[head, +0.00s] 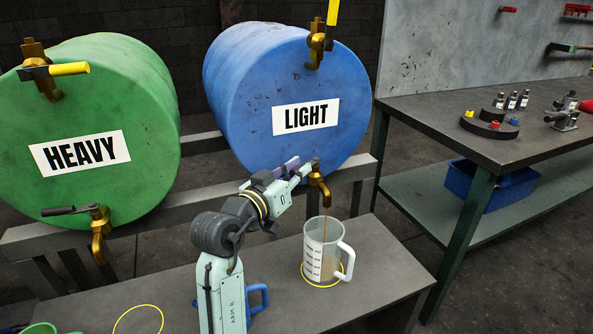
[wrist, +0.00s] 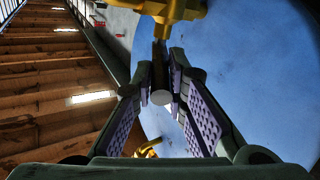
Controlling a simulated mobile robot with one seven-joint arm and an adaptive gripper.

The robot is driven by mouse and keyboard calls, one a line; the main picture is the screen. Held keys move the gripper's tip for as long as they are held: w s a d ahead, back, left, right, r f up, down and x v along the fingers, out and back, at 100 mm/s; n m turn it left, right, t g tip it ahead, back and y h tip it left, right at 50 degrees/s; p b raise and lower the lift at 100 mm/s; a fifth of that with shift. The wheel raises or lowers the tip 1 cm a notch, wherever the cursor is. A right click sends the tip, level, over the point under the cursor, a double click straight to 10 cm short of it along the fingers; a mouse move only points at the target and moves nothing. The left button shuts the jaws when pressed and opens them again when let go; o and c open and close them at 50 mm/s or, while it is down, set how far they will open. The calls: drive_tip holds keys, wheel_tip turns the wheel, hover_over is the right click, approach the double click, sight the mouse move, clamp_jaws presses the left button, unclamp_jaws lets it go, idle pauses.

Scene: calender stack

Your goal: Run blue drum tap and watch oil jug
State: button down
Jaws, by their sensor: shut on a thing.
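The blue drum (head: 270,75), labelled LIGHT, lies on a rack with a brass tap (head: 319,187) low on its front. My gripper (head: 312,167) is shut on the tap's lever, whose round grey end (wrist: 161,98) shows between the purple-padded fingers in the wrist view. A thin brown stream of oil falls from the spout into the clear oil jug (head: 318,243). The jug stands upright inside a yellow ring on the bench, handle to the right. Brown oil shows in its lower part; its exact level against the printed marks is too small to read.
The green HEAVY drum (head: 95,110) with its own tap (head: 100,235) is at left. A blue handled vessel (head: 260,298) is partly hidden behind my arm. An empty yellow ring (head: 138,320) marks the bench (head: 370,265). A workbench (head: 470,135) with bottles stands at right.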

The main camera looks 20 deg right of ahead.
drive_tip(key=c, duration=1.6)
unclamp_jaws()
drive_tip(key=shift+d+r, duration=0.1)
drive_tip(key=shift+d, duration=0.15)
drive_tip(key=shift+a, duration=0.1)
drive_tip(key=shift+s+a, duration=0.25)
drive_tip(key=shift+a, duration=0.05)
drive_tip(key=v, duration=1.1)
drive_tip(key=shift+a, duration=0.1)
idle(4.2)
